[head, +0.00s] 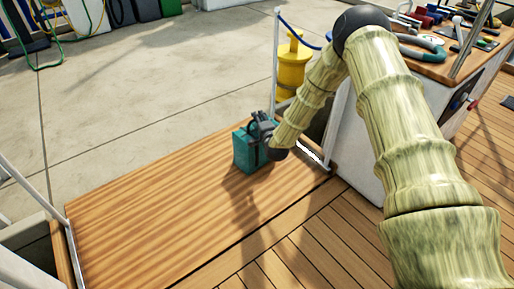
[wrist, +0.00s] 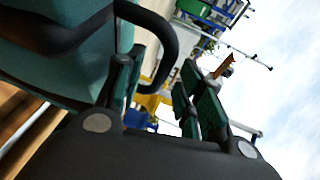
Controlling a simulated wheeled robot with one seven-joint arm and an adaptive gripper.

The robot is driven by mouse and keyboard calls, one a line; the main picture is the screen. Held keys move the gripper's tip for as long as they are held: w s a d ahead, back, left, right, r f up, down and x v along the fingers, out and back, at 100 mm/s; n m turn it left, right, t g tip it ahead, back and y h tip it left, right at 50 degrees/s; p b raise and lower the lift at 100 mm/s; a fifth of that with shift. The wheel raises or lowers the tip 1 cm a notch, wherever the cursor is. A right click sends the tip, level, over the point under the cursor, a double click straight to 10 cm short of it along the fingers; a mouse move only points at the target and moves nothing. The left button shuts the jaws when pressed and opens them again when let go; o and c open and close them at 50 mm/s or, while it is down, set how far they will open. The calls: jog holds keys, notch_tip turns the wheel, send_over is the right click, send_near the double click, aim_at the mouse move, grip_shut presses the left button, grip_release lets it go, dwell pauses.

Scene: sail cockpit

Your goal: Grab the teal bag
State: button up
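The teal bag (head: 243,152) stands upright on the wooden deck panel, near its right end. My gripper (head: 262,128) is at the bag's upper right side, overlapping its dark top. In the wrist view the bag (wrist: 50,70) fills the upper left, with its black handle (wrist: 172,35) curving out to the right. My gripper (wrist: 155,78) is open there, its two dark fingers apart. Part of the handle loop shows between the fingers, and no finger is clearly closed on it. The bag's far side is hidden.
A yellow bollard-like object (head: 293,66) and a white post (head: 275,60) stand behind the bag. A white cabinet with a wooden top (head: 440,68) holding tools is at the right. The wooden panel (head: 150,215) is clear to the left.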

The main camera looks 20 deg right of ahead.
jog(key=shift+w+f+b, duration=0.15)
jog(key=shift+w+b, duration=0.2)
jog(key=shift+w, duration=0.6)
jog(key=shift+c, duration=0.2)
grip_shut()
